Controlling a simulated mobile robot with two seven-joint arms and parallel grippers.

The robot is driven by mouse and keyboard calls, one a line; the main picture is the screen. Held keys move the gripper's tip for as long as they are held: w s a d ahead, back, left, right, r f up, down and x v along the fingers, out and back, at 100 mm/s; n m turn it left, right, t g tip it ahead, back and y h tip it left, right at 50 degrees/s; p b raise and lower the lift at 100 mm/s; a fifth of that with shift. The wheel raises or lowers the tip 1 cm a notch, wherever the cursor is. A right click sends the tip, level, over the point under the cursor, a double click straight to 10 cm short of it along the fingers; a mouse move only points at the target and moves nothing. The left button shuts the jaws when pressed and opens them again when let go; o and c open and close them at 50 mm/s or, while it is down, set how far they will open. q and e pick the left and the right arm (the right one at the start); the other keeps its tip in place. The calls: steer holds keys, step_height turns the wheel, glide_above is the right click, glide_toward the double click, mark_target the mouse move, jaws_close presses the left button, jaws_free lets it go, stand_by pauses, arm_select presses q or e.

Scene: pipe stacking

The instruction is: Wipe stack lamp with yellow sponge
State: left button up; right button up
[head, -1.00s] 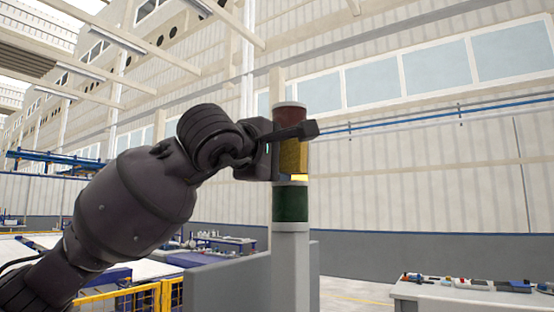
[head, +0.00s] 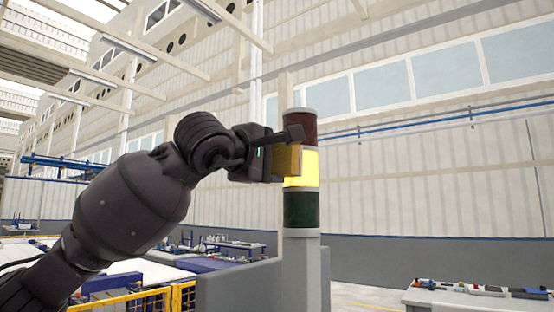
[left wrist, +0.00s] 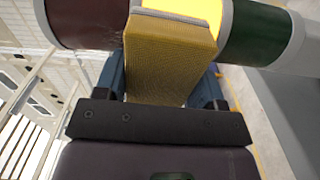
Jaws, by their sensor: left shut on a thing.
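The stack lamp (head: 302,209) stands upright on a light grey post, with a dark red section on top, a lit yellow section (head: 305,169) in the middle and a dark green section below. My left gripper (head: 284,160) is shut on the yellow sponge (head: 287,159) at the left side of the lit section. In the left wrist view the sponge (left wrist: 166,58) sits between the fingers, its far end at the glowing yellow section (left wrist: 190,10). I cannot tell whether it touches the lamp. My right gripper is not in view.
A grey panel (head: 238,290) stands left of the lamp post. A white table (head: 470,298) with several small objects is at the lower right. Yellow railing (head: 150,302) and benches are behind my arm at the left. The space right of the lamp is clear.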

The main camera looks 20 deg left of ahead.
mark_target(288, 149)
arm_select(q)
steer(key=shift+a+r+p, duration=0.1)
steer(key=shift+r+p, duration=0.25)
steer(key=shift+r, duration=0.35)
steer(key=shift+d, duration=0.25)
steer(key=shift+s+d, duration=0.35)
steer(key=shift+d, duration=0.45)
steer(key=shift+s+d, duration=0.2)
steer(key=shift+d, duration=0.3)
steer(key=shift+s+d, duration=0.2)
steer(key=shift+d, duration=0.25)
steer(key=shift+s+a, duration=0.1)
